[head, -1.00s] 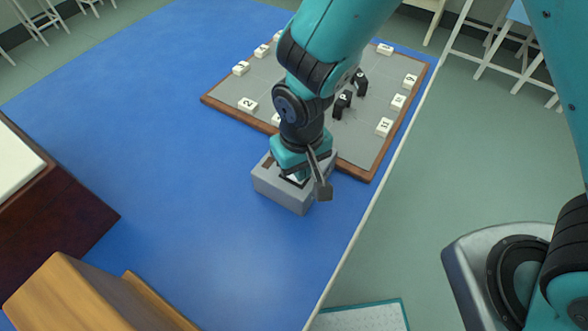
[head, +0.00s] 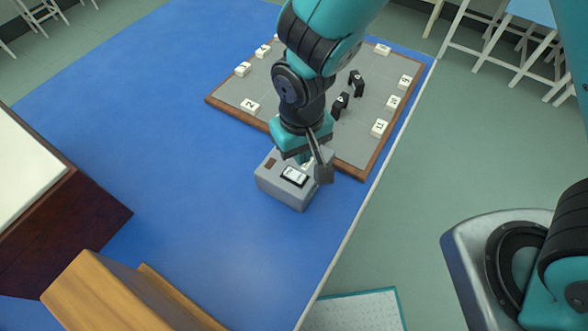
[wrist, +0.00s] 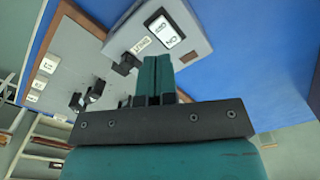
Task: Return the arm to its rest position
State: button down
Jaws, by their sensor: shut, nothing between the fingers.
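My gripper (wrist: 158,78) is shut and empty. In the head view my gripper (head: 304,158) hangs over the back part of a grey box on the blue table. The grey box (head: 283,190) has a black-framed white label or switch on its top; in the wrist view the box (wrist: 190,40) shows this piece with dark lettering, and a small tag beside it. The fingertips look to be a little above the box; the exact gap is hard to tell. My teal arm reaches down from the top of the head view.
A grey board (head: 230,95) with a wooden rim holds numbered white blocks and black pieces (head: 357,83) behind the box. A wooden piece (head: 110,290) and a dark red-brown case (head: 80,225) stand at left. The blue table (head: 190,200) is clear between.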

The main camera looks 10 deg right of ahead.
jog(key=shift+r, duration=0.1)
jog(key=s+d+r+n+y, duration=0.1)
jog(key=s+d+r, duration=0.2)
jog(key=r, duration=0.4)
jog(key=s+d+r+y, duration=0.1)
jog(key=s+d+r, duration=0.2)
jog(key=r, duration=0.4)
jog(key=s+d+r+n+y, duration=0.1)
jog(key=s+d+r, duration=0.3)
jog(key=r, duration=0.4)
jog(key=shift+s+n+y, duration=0.2)
jog(key=shift+n+y, duration=0.1)
jog(key=shift+y, duration=0.3)
